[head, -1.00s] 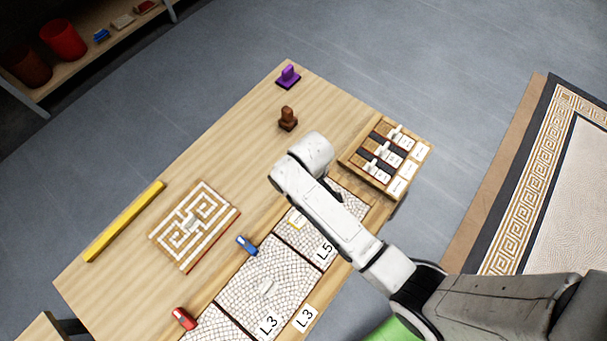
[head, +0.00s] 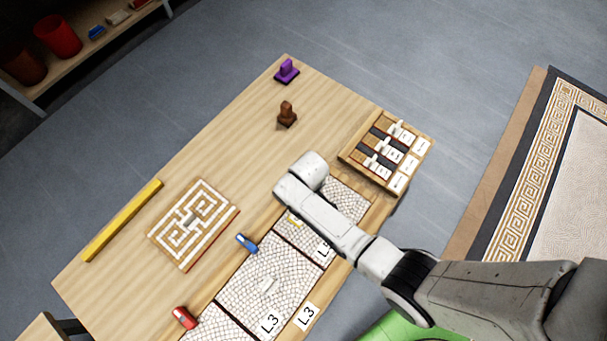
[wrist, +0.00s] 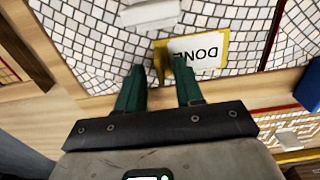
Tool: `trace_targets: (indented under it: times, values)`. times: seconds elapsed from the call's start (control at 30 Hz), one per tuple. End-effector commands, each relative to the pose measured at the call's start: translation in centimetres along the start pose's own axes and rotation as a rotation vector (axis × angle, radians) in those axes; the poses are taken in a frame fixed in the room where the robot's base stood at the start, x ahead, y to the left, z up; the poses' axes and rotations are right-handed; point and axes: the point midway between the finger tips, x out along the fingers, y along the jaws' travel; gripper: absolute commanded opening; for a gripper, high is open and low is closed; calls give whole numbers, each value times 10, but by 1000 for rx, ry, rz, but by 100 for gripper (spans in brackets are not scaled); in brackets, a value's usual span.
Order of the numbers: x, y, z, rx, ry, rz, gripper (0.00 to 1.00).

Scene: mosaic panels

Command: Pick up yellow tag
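The yellow tag (wrist: 205,52) is a white card with a yellow border and the word DONE, upside down in the wrist view. It lies on the mosaic panel near its edge, and a narrow yellow upright part shows at its left end. In the head view the yellow tag (head: 293,222) is partly hidden beside my arm. My gripper (wrist: 160,80) has two green fingers spread apart. The yellow upright part appears between the fingertips, and the right fingertip overlaps the card. I cannot tell whether they touch. My gripper is hidden under the arm in the head view.
A white block (wrist: 150,12) is just beyond the fingers. A blue object (head: 246,243) lies beside the panels, and a red one (head: 184,317) farther left. A maze board (head: 193,224), yellow bar (head: 123,220), brown stamp (head: 287,114) and wooden tray (head: 350,154) stand on the table.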

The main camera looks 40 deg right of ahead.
Motion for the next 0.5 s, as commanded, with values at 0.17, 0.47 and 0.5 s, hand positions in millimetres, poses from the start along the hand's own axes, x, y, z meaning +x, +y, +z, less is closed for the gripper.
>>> trace_targets:
  times: [0.17,0.47,0.5]
  values:
    - [5,0,0,0,1,0,36]
    - [4,0,0,0,0,0,20]
    - [4,0,0,0,0,0,16]
